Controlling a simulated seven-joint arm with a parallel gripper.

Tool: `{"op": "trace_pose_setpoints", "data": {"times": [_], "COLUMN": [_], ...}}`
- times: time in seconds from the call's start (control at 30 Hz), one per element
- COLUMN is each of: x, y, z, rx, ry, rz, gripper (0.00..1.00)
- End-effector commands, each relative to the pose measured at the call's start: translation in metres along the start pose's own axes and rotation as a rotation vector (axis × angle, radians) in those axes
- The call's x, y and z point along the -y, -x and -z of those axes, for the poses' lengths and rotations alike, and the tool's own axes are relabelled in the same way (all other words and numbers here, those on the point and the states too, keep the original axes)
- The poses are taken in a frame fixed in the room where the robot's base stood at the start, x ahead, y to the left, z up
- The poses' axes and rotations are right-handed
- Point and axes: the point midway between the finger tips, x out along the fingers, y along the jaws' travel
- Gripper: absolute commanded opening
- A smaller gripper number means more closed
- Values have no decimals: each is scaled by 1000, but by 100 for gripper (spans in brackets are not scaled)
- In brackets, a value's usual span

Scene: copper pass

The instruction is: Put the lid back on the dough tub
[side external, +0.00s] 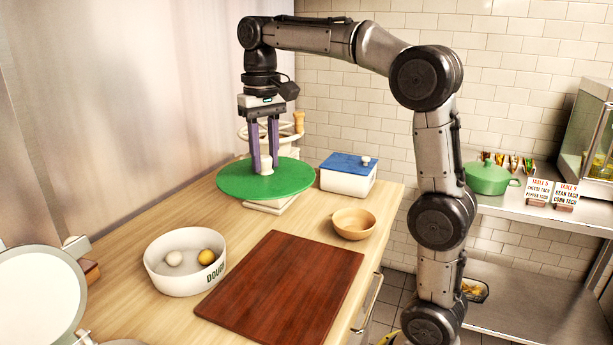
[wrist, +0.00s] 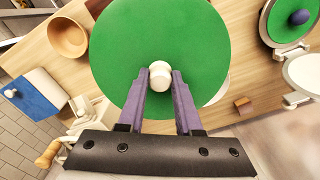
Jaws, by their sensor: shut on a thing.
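My gripper (side external: 264,160) is shut on the white knob of a round green lid (side external: 282,183) and holds it level above the back part of the counter. In the wrist view the purple fingers (wrist: 160,80) close on the white knob (wrist: 160,70), with the green lid (wrist: 120,40) filling the upper middle. The dough tub (side external: 172,286), white and round with "DOUGH" lettering, stands uncovered at the front left of the counter. A white ball and a yellow ball show inside it. In the wrist view the lid hides most of the tub; a pale edge peeks out beside the lid.
A dark red cutting board (side external: 283,285) lies right of the tub. A wooden bowl (side external: 353,224) and a white box with a blue lid (side external: 347,177) stand along the right side. A device with a wooden handle (side external: 299,121) is behind the green lid. A round-plated device (side external: 40,295) stands at front left.

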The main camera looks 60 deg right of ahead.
Motion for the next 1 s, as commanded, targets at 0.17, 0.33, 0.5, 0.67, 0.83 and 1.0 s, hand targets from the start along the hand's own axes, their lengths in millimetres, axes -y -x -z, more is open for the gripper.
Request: {"op": "trace_pose_setpoints", "data": {"times": [0.17, 0.33, 0.5, 0.67, 0.83, 1.0], "x": [34, 68, 106, 137, 150, 155], "y": [-5, -21, -51, -89, -115, -124], "z": [48, 86, 118, 135, 136, 134], "rx": [2, 2, 4, 5, 1, 0], "ry": [66, 124, 178, 217, 238, 247], "rz": [-1, 0, -1, -2, 0, 0], "gripper": [0, 0, 0, 0, 0, 0]}}
